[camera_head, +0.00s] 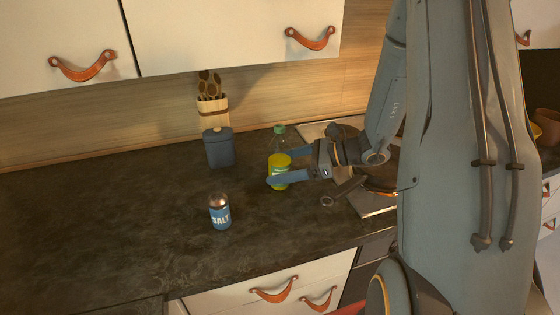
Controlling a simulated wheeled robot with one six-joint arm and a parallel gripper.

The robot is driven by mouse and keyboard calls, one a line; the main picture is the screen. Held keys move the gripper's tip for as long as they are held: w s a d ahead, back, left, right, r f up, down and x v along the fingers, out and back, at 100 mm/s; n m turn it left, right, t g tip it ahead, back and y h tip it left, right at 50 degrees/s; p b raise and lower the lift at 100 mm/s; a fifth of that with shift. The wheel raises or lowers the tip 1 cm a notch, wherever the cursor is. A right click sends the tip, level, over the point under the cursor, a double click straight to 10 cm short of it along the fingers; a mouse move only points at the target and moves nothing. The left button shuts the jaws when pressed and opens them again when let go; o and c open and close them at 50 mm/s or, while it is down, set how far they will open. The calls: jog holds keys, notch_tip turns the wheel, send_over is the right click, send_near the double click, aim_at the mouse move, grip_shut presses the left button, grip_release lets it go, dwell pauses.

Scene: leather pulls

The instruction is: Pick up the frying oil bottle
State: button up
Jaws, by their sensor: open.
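The frying oil bottle (280,161) stands upright on the dark countertop. It has a green cap, a clear upper part and a yellow lower part. My gripper (281,167) reaches in from the right with its blue fingers apart. One finger shows at the far side of the bottle and the other across its near lower front, partly hiding it. The bottle appears to be between the fingers. I cannot tell whether either finger touches it.
A salt shaker (220,212) stands in front and to the left. A blue lidded canister (219,148) and a holder with wooden utensils (212,110) stand behind on the left. A pan handle (345,190) and the stove lie right of the bottle. The left countertop is clear.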

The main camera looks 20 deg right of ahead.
jog(key=shift+w+a+f, duration=0.15)
jog(key=shift+a, duration=0.15)
jog(key=shift+c, duration=0.4)
jog(key=c, duration=1.4)
jog(key=shift+c, duration=0.4)
